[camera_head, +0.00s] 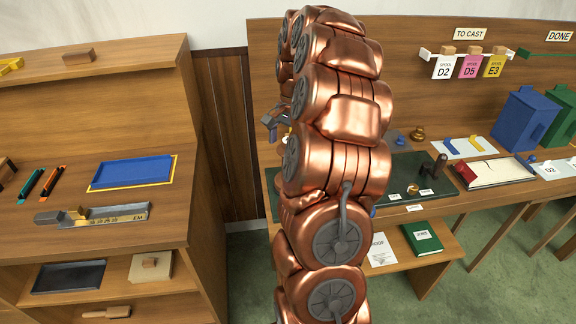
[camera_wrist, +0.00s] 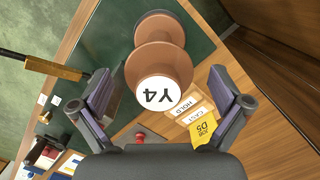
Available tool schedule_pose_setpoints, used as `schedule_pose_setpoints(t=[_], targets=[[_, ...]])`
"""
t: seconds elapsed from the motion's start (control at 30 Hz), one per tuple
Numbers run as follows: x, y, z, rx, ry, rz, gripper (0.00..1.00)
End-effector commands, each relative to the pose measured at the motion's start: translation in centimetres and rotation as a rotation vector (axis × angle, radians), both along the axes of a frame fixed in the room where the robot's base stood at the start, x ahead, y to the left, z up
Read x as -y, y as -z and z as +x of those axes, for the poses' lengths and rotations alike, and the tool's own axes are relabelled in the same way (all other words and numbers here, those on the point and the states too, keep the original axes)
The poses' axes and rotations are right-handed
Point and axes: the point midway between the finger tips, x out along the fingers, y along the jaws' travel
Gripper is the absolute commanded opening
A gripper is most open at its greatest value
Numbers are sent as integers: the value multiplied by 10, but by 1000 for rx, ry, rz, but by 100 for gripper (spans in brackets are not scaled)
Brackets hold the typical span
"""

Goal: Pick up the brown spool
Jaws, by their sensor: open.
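The brown spool (camera_wrist: 158,57) shows in the wrist view, with a white round end marked Y4 facing the camera. My gripper (camera_wrist: 160,90) is open, with one finger on each side of the spool's near end in the picture. I see gaps between the spool and both fingers, and nothing is held. In the camera_head view part of my gripper (camera_head: 272,122) shows at the left of my copper arm.
In the wrist view a dark green mat (camera_wrist: 110,40) lies under the spool. Cards marked HOLD and CAST (camera_wrist: 190,108) and a yellow D5 tag (camera_wrist: 205,130) lie close to the right finger. A brass rod (camera_wrist: 45,66) is at left. A wooden board (camera_wrist: 265,75) is at right.

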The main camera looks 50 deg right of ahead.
Motion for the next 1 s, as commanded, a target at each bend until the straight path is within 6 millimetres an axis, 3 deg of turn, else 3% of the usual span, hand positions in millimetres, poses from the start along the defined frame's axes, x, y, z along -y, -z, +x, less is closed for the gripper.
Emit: schedule_pose_setpoints(t=[0.2,1.0], targets=[[0,1,0,0,0,0,100],[0,1,0,-1,-1,1,17]])
